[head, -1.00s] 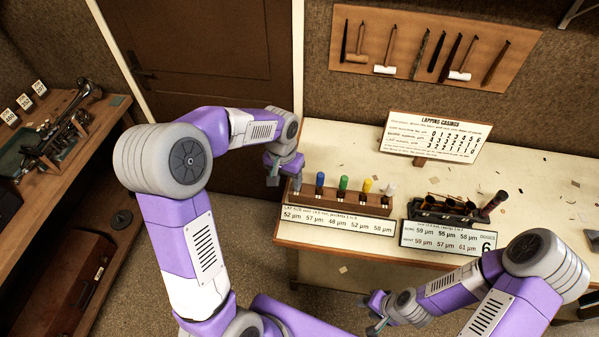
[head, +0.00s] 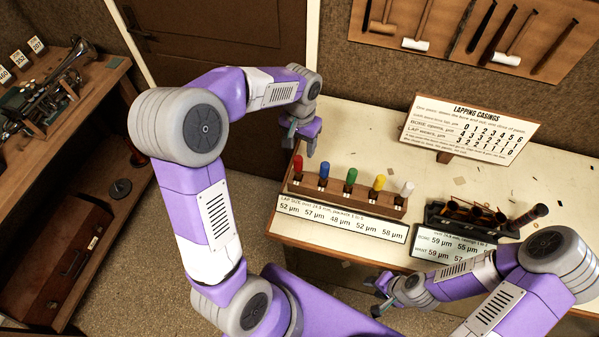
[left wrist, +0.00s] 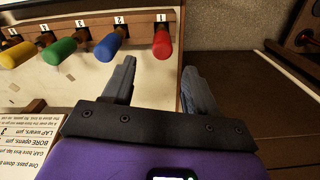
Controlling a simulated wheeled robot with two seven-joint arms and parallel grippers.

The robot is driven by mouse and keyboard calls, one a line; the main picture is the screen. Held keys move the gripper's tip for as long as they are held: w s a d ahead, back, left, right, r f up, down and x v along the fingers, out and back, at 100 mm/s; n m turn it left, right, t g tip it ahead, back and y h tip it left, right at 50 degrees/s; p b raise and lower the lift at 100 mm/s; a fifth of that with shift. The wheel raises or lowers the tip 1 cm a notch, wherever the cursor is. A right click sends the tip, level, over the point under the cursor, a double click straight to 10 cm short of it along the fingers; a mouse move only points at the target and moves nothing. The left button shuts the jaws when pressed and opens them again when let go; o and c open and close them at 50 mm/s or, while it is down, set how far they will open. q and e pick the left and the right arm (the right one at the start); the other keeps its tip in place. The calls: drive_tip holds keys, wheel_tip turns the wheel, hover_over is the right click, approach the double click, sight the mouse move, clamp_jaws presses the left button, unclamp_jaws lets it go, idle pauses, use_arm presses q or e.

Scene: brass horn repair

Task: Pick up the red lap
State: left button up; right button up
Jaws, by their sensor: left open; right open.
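The red lap (head: 298,162) stands upright in the leftmost place of a wooden lap rack (head: 350,202) on the bench. My left gripper (head: 301,139) is open and empty, above and slightly behind the red lap in the head view. In the left wrist view, the red lap (left wrist: 162,42) shows by the number 1 tag, beyond the open fingers and roughly in line with the gap between them (left wrist: 160,72). No contact shows. My right gripper (head: 379,299) is open and empty, low in front of the bench.
Blue (head: 323,170), green (head: 351,176), yellow (head: 379,183) and white (head: 407,188) laps stand in the same rack. A size sign (head: 340,219) fronts it. A dark casing holder (head: 470,216) stands to the right, with a lapping sign (head: 468,127) behind. The bench's back left is clear.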

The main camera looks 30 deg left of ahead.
sight(298, 157)
use_arm(q)
drive_tip(key=f, duration=0.4)
drive_tip(key=s+f, duration=0.1)
drive_tip(key=f, duration=0.1)
drive_tip(key=shift+f+b, duration=0.25)
drive_tip(key=shift+b, duration=0.05)
drive_tip(key=shift+f, duration=0.4)
drive_tip(key=shift+w, duration=0.1)
clamp_jaws()
